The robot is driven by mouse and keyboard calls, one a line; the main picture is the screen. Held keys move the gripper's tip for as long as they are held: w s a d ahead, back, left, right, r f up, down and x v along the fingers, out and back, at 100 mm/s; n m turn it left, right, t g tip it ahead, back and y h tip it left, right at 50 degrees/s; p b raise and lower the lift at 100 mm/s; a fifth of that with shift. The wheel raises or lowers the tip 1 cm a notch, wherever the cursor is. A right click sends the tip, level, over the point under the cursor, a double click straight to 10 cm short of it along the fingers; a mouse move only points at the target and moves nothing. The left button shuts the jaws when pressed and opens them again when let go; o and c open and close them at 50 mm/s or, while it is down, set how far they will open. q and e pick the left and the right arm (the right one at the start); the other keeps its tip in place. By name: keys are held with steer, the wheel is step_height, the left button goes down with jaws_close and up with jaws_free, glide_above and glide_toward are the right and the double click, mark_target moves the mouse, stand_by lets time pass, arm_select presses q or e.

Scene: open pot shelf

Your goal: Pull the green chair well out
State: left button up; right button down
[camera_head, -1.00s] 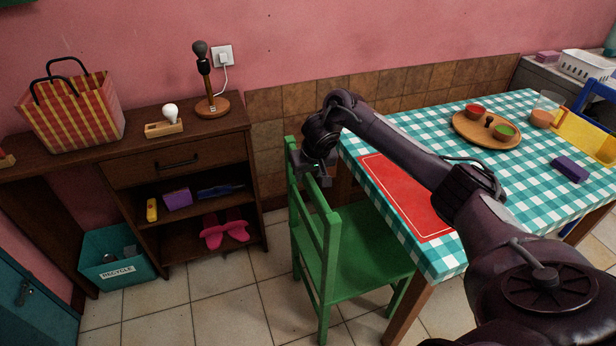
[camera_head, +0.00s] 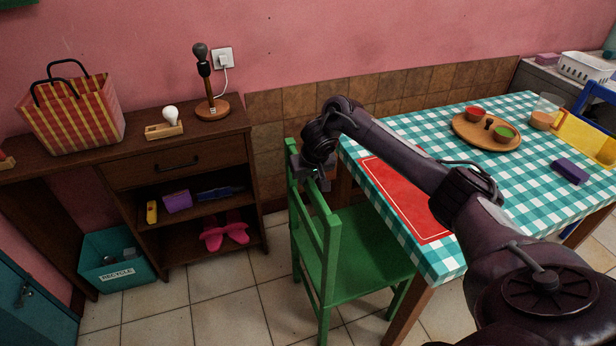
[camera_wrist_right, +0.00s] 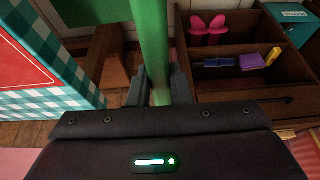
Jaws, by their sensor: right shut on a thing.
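The green chair (camera_head: 355,255) stands at the left end of the checked table, its backrest to the left and part of its seat beside the table's edge. My right gripper (camera_head: 312,175) is at the top of the chair's backrest, near the far post. In the right wrist view the right gripper (camera_wrist_right: 160,92) has its two fingers on either side of a green bar of the chair (camera_wrist_right: 152,45), shut on it. My left gripper is not in view.
The table (camera_head: 428,262) with a teal checked cloth and red mat (camera_head: 405,200) stands right of the chair. A brown shelf unit (camera_head: 255,195) is at the left. Tiled floor (camera_head: 235,300) lies free between chair and shelf.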

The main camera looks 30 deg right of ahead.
steer(key=shift+a, duration=0.25)
steer(key=w+a+p, duration=0.2)
steer(key=a+p, duration=0.1)
steer(key=a, duration=0.8)
steer(key=w+a+p, duration=0.3)
steer(key=a+p, duration=0.1)
steer(key=a, duration=0.8)
steer(key=shift+w+a+p, duration=0.15)
steer(key=shift+w+p, duration=0.1)
steer(key=shift+p, duration=0.05)
steer(key=c, duration=1.3)
jaws_free()
steer(key=shift+w+a, duration=0.1)
steer(key=shift+a, duration=0.05)
